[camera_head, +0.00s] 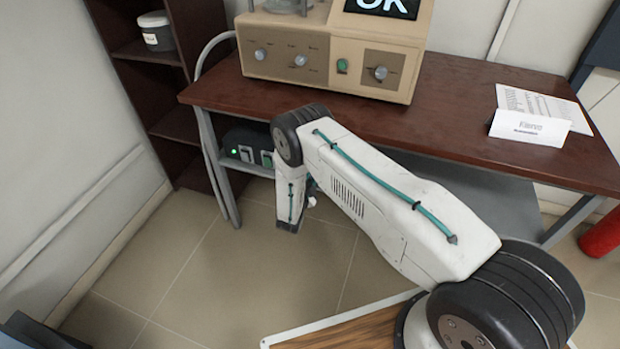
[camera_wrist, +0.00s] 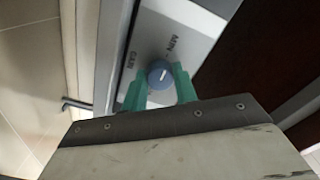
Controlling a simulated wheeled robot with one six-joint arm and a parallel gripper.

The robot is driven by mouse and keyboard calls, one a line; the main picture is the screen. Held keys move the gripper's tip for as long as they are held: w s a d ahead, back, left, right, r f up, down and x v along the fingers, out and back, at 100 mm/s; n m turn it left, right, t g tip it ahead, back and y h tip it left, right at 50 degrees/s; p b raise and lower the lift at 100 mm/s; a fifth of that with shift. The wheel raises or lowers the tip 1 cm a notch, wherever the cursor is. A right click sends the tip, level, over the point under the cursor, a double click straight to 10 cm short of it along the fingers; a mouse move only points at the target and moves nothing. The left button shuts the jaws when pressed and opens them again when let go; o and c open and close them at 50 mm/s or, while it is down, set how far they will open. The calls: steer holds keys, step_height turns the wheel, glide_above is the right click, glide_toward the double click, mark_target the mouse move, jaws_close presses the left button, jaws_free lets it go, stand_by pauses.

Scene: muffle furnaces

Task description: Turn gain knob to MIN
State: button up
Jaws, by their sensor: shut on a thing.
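The gain knob (camera_wrist: 158,76) is a small round blue-grey knob with a white pointer line. It sits on a light grey panel (camera_wrist: 178,22) in the wrist view. "MIN" is printed above it and "GAIN" to its left. The pointer line is tilted slightly right of straight up in the picture, roughly toward the "MIN" side. My gripper (camera_wrist: 160,82) has teal fingers on both sides of the knob and is shut on it. In the head view my arm hides the knob, and the fingers are mostly hidden behind my wrist.
A dark brown table (camera_head: 455,110) carries a beige instrument (camera_head: 325,45) with several knobs, a name card (camera_head: 528,128) and a paper sheet. A dark device (camera_head: 247,140) with a green light is on the lower shelf. A dark shelf unit stands left. The tiled floor in front is clear.

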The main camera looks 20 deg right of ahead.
steer(key=o, duration=1)
steer(key=shift+a, duration=0.2)
steer(key=shift+c, duration=0.2)
steer(key=shift+d, duration=0.15)
steer(key=v, duration=0.7)
steer(key=shift+s+a, duration=0.25)
